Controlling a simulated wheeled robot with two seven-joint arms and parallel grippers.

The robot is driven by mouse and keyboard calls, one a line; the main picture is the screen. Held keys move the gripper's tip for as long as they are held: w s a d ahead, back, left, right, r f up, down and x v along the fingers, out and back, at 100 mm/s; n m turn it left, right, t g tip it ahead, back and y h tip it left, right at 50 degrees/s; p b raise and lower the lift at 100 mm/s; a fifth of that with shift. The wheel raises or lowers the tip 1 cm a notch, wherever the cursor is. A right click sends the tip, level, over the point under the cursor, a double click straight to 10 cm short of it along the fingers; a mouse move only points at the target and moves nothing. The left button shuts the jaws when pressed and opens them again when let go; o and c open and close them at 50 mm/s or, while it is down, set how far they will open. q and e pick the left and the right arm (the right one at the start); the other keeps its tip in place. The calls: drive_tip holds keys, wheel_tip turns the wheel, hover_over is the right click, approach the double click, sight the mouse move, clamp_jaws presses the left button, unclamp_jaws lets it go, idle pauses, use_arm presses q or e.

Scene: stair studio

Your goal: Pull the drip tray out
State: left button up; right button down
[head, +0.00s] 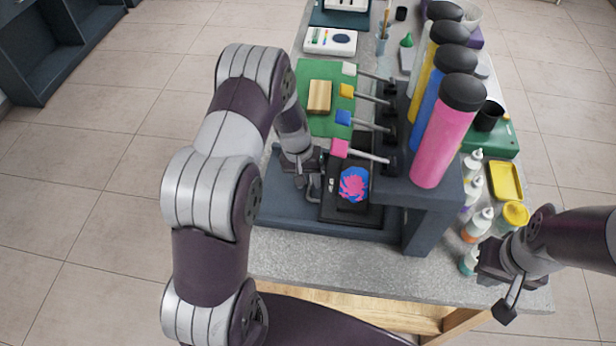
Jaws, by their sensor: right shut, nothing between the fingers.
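The drip tray, as far as I can tell, is the black flat tray (334,213) on the dark base of the paint dispenser (425,215). A round pink-and-blue piece (354,185) sits on a small black block on it. My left gripper (311,187) is low at the tray's left edge, by what looks like a small handle. Its fingers are small and partly hidden, so I cannot tell whether they grip the handle. My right gripper (507,304) is shut and empty, at the table's front right corner, away from the tray.
Pink (448,135), blue and yellow bottles stand in the dispenser, with coloured-tipped levers (340,148) reaching left above the tray. A green mat (345,80) lies behind. Open floor lies left of the table.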

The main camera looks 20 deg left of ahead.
use_arm(q)
drive_tip(key=shift+w+d, duration=0.1)
clamp_jaws()
idle(1.3)
